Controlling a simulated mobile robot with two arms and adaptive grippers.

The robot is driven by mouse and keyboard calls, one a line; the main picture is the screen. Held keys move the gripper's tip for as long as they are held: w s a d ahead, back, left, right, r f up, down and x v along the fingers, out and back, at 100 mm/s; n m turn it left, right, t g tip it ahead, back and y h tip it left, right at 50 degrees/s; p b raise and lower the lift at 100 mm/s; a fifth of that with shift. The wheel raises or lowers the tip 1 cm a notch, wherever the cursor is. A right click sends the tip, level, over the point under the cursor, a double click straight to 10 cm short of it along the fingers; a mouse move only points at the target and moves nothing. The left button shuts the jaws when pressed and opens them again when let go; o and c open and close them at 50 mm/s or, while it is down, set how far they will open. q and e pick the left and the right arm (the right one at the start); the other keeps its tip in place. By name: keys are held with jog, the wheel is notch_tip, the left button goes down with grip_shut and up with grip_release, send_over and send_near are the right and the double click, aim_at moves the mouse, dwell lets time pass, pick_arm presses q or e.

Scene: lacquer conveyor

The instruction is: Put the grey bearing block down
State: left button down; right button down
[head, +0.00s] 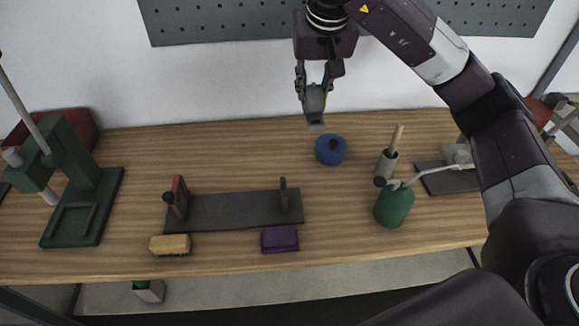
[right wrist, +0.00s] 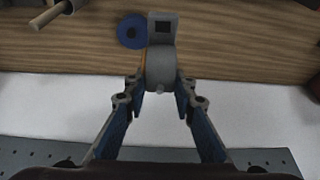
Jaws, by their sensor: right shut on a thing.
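The grey bearing block (head: 315,105) is held in my right gripper (head: 315,88), raised above the back edge of the wooden table (head: 240,135). In the right wrist view the block (right wrist: 161,68) sits between the two fingers of my right gripper (right wrist: 162,92), with a square dark opening in its far end. The fingers are shut on its rounded part. In the head view the block hangs just behind and left of a round blue object (head: 331,150); the blue object (right wrist: 132,31) also shows in the right wrist view. My left gripper is not in view.
A dark fixture plate (head: 235,210) with uprights lies mid-table, with a yellow brush (head: 170,244) and a purple block (head: 280,239) in front. A green oil can (head: 394,206) and a cup with a wooden handle (head: 387,164) stand right. A green press (head: 80,190) stands left. Bare table lies behind the plate.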

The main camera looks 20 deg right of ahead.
notch_tip(320, 180, down, 18)
jog(key=p, duration=0.2)
jog(key=shift+f+p, duration=0.15)
jog(key=shift+p, duration=0.2)
jog(key=shift+f, duration=0.25)
jog(key=shift+f, duration=0.15)
jog(key=c, duration=1.6)
grip_release()
